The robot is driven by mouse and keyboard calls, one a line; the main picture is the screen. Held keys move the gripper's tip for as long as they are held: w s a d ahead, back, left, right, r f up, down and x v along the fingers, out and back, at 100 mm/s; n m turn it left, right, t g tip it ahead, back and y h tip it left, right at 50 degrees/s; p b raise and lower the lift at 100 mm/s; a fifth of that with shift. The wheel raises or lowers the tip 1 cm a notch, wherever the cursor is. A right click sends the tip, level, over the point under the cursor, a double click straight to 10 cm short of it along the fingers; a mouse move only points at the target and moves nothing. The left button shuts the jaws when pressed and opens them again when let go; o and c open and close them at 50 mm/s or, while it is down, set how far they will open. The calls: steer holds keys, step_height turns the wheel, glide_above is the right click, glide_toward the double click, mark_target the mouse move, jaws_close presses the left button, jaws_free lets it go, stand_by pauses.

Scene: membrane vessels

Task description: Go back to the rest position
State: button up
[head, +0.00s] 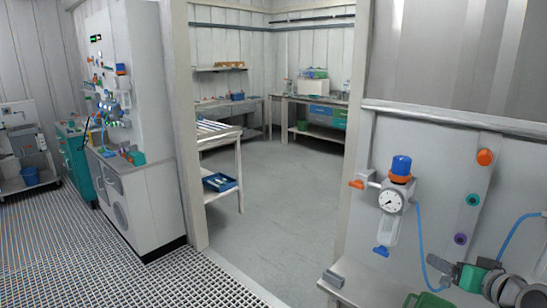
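The task names no other object. The nearest equipment is a light panel at the right with a round pressure gauge (391,201), which has a blue and orange cap (401,168) above it. A blue hose (420,245) hangs beside the gauge.
A doorway with a left post (178,110) opens onto clear grey floor (270,190). Benches (325,100) line the room beyond. A tall white cabinet (140,130) with controls stands left of the post. Grated floor (90,250) lies in front, largely free.

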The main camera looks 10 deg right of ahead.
steer(key=s+a+f+m+g, duration=0.3)
steer(key=s+f+m+g, duration=0.4)
steer(key=s+f, duration=0.8)
steer(key=s+a+f+n+g+y, duration=0.1)
steer(key=s+a+f+g+y, duration=0.1)
steer(key=a+g, duration=0.35)
steer(key=w+a+r+n+t+p, duration=0.1)
steer(key=w+a+r+n, duration=0.1)
steer(key=a, duration=0.7)
steer(key=w+a+r+n+t+p, duration=0.1)
steer(key=w+a+r+n, duration=0.2)
steer(key=a, duration=0.6)
steer(key=w+a+r+n+t+p, duration=0.1)
steer(key=w+a+r+n, duration=0.2)
steer(key=a, duration=0.7)
steer(key=w+n, duration=0.2)
steer(key=n, duration=0.1)
steer(key=shift+r, duration=0.2)
